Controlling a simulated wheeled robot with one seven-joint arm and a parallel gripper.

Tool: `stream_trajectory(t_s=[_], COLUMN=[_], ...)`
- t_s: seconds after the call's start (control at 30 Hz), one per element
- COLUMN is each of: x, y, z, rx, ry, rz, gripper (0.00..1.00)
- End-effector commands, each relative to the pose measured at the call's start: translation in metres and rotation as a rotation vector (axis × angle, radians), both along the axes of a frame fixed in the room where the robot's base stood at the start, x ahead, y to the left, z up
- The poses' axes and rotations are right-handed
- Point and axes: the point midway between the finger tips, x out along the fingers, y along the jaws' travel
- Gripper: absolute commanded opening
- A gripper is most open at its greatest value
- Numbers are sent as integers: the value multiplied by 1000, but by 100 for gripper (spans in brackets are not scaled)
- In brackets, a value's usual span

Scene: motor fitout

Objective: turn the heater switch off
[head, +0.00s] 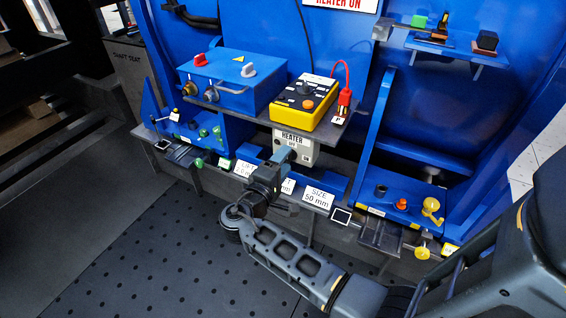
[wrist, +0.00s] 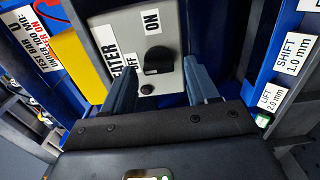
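The heater switch box (head: 303,153) is a light grey box under the shelf, with a HEATER label and OFF and ON marks. Its black knob (wrist: 160,61) shows in the wrist view, with ON above it and OFF below and to its left. I cannot tell for sure which mark the knob points at. My gripper (wrist: 157,78) is open, its two blue-grey fingers either side of the knob, with gaps showing. In the head view my gripper (head: 276,163) is in front of the box and hides its left part and the knob.
A yellow tester (head: 306,101) with an orange button and a blue box (head: 231,79) with red and white knobs stand above. A HEATER ON sign (head: 340,3) is at the top. Perforated floor lies in front.

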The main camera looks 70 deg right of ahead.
Motion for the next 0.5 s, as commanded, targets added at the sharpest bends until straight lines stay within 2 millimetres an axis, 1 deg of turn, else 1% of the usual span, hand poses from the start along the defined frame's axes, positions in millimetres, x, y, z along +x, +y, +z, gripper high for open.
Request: stream_trajectory(t_s=[0.27, 0.37, 0.5], x=[0, 1, 2], y=[1, 8, 29], z=[0, 0, 0], rx=[0, -1, 0], ry=[-1, -1, -1], rz=[-1, 0, 3], gripper=[62, 62, 62])
